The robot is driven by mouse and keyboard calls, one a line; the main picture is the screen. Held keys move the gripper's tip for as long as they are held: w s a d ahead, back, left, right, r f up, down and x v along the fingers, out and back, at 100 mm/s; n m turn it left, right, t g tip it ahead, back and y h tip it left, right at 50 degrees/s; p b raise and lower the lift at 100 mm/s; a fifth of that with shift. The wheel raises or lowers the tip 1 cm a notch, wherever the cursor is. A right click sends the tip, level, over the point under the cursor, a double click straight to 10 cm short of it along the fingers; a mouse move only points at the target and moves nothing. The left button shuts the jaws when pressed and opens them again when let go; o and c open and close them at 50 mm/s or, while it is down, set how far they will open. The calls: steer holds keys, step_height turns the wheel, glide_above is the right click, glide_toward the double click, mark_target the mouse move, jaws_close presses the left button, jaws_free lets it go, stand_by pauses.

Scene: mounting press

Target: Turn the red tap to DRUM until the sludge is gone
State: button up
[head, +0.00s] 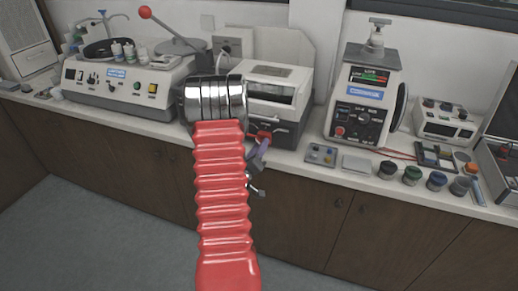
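A small red part (264,136) shows at the lower front of the white and grey machine (285,100), just right of my red ribbed arm. It may be the red tap; its setting and any DRUM mark are too small to read. My arm covers the left of that area. A purple-grey piece (258,153) sits just below the red part, close to it or touching. It may be the end of my gripper; no clear fingers show, and I cannot tell whether it holds anything. A small silver lever (256,187) shows below it. I see no sludge.
A white console with knobs (125,88) stands left, with a red-balled lever (145,12) behind. A press with a display (363,100) stands right. Several small jars (412,175) and a grey block (357,164) line the bench edge. The floor (90,235) is clear.

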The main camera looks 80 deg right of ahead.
steer(key=shift+c, duration=0.5)
jaws_close()
